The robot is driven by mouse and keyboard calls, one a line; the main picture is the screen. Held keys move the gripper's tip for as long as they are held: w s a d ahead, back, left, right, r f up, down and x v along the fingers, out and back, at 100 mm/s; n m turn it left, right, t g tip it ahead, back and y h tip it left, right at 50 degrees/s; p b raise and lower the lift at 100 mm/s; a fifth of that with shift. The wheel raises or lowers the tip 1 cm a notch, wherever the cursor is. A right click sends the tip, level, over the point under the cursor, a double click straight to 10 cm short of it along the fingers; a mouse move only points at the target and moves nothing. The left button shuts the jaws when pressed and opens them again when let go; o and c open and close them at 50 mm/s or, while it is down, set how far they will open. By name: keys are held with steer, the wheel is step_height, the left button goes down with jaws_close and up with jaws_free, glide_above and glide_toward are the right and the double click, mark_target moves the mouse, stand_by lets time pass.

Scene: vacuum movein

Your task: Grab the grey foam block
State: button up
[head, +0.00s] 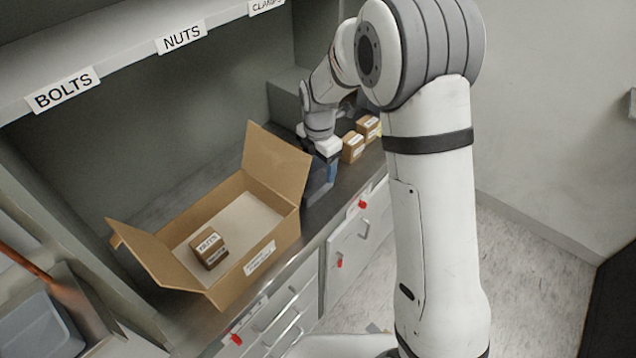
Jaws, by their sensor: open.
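My gripper (325,160) points down over the counter, just right of the open cardboard box. It is open, though its fingertips are small and dark here. A dark grey block-like shape (317,182) with a bluish side sits right under and beside the gripper. It looks like the grey foam block, but it is partly hidden by the gripper and the box flap. I cannot tell whether the fingers touch it.
The open cardboard box (288,232) holds a small labelled carton (208,246). More small cartons (353,147) stand on the counter right of my gripper. A labelled shelf (120,62) overhangs the back. Drawers and doors (352,240) are below the counter edge.

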mark_target(314, 183)
steer(key=shift+w+a+f+n, duration=0.15)
steer(key=shift+a+f+n, duration=0.15)
steer(key=shift+f, duration=0.15)
steer(key=shift+w+a+f+n, duration=0.15)
steer(key=shift+f+n, duration=0.15)
steer(key=shift+f, duration=0.1)
steer(key=f+p, duration=0.1)
steer(key=f, duration=0.2)
steer(key=f+p, duration=0.1)
steer(key=f, duration=0.3)
steer(key=shift+a+f, duration=0.2)
steer(key=shift+f, duration=0.05)
steer(key=c, duration=1.1)
